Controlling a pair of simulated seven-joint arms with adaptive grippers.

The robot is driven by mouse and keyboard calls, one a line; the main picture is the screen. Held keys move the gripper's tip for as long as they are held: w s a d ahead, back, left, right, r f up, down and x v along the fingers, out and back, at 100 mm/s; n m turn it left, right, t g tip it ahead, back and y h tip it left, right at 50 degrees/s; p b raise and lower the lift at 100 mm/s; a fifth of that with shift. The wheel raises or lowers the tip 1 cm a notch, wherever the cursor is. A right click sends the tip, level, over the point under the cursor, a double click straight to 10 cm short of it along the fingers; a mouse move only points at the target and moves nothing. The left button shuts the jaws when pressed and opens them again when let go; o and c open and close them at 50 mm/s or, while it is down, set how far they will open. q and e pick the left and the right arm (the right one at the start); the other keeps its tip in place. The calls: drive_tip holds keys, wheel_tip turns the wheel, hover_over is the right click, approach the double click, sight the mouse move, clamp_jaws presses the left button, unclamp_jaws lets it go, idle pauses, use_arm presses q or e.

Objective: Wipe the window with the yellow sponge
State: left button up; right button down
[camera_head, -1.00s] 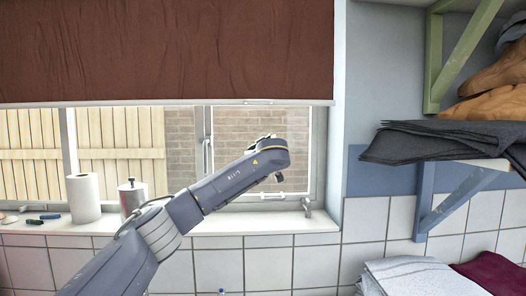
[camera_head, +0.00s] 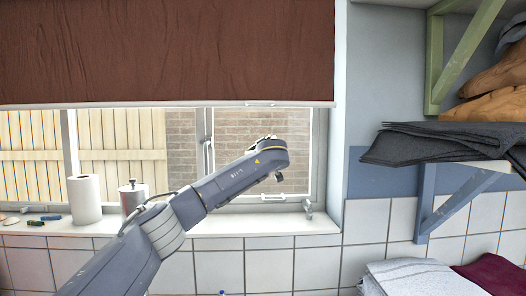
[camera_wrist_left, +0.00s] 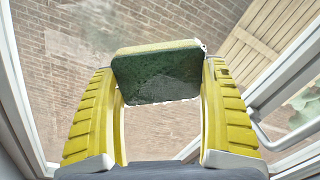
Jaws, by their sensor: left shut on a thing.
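In the left wrist view my left gripper (camera_wrist_left: 160,85) is shut on the yellow sponge (camera_wrist_left: 158,73), which has a green scouring face. The sponge sits between the yellow fingers, in front of the window glass (camera_wrist_left: 80,60). Whether it touches the glass cannot be told. Faint whitish smears show on the glass there. In the head view the window (camera_head: 258,140) is behind my left arm, and the arm's own wrist hides the gripper and sponge. My right gripper is in neither view.
A brown blind (camera_head: 165,50) covers the window's upper part. The sill (camera_head: 270,222) holds a paper roll (camera_head: 84,198), a metal canister (camera_head: 132,197) and small coloured items at left. Shelves with dark folded cloth (camera_head: 440,145) stand at right. Light and maroon cloths lie at lower right.

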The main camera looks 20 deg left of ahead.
sight(290, 149)
use_arm(q)
drive_tip(key=shift+x, duration=1)
idle(0.3)
drive_tip(key=shift+d, duration=0.1)
drive_tip(key=shift+w+d, duration=0.7)
drive_tip(key=shift+d, duration=1.2)
drive_tip(key=shift+w+d, duration=0.7)
drive_tip(key=shift+d, duration=1.2)
drive_tip(key=shift+w+d, duration=0.75)
drive_tip(key=shift+d, duration=1.15)
drive_tip(key=shift+a+f, duration=0.1)
drive_tip(key=shift+a, duration=0.35)
drive_tip(key=shift+s+a, duration=0.7)
drive_tip(key=shift+a, duration=1.1)
drive_tip(key=shift+s+a, duration=0.75)
drive_tip(key=shift+a, duration=1.05)
drive_tip(key=shift+s+a, duration=0.7)
drive_tip(key=shift+a, duration=1.05)
drive_tip(key=shift+w, duration=0.1)
